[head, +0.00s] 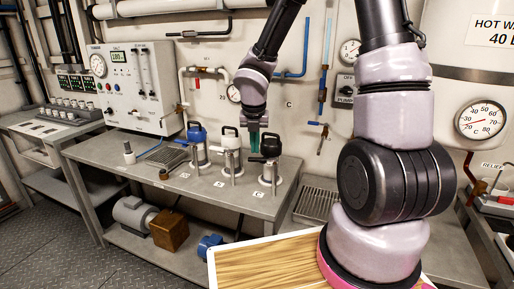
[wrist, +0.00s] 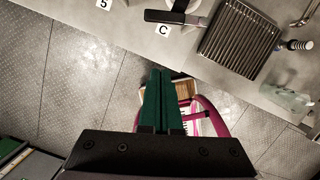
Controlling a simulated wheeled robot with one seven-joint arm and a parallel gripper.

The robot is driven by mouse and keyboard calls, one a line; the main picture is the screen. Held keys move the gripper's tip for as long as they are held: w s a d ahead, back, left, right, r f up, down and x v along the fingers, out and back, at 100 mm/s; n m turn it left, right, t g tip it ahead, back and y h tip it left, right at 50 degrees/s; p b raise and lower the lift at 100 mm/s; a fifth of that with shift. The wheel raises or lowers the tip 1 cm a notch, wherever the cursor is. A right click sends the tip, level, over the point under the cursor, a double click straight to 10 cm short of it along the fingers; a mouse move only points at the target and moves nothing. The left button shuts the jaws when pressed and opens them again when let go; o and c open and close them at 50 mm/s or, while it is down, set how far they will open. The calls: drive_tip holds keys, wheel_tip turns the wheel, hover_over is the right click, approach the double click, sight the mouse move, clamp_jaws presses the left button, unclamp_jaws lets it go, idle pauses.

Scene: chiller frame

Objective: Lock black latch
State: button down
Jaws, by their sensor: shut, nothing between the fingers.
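Three metal jugs stand in a row on the steel bench. The right one has a black top (head: 271,144), the left one a blue top (head: 196,132), and the middle one (head: 231,139) a pale top with a black handle. In the wrist view a black handle-like part (wrist: 173,17) shows at the top edge, next to the label C. I cannot tell which part is the latch or its position. My gripper (head: 254,143), with green fingers, is shut and empty, just left of the black top in the head view. The closed fingers (wrist: 161,72) point over floor in the wrist view.
A drain grate (head: 315,204) lies right of the black-topped jug and shows in the wrist view (wrist: 237,39). The bench (head: 215,195) has bare room in front of the jugs.

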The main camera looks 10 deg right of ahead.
sight(255, 158)
drive_tip(key=w+d+f, duration=0.1)
drive_tip(key=w+f, duration=0.4)
drive_tip(key=f, duration=0.2)
drive_tip(key=shift+w+d+f, duration=0.35)
drive_tip(key=shift+d+f, duration=0.05)
drive_tip(key=w+m, duration=0.1)
drive_tip(key=m, duration=0.1)
drive_tip(key=w+m+h, duration=0.1)
drive_tip(key=w+m, duration=0.1)
drive_tip(key=shift+m, duration=0.3)
drive_tip(key=shift+w+d+m+g, duration=0.25)
drive_tip(key=shift+w+m+g, duration=0.05)
drive_tip(key=shift+m, duration=0.3)
drive_tip(key=shift+r, duration=0.1)
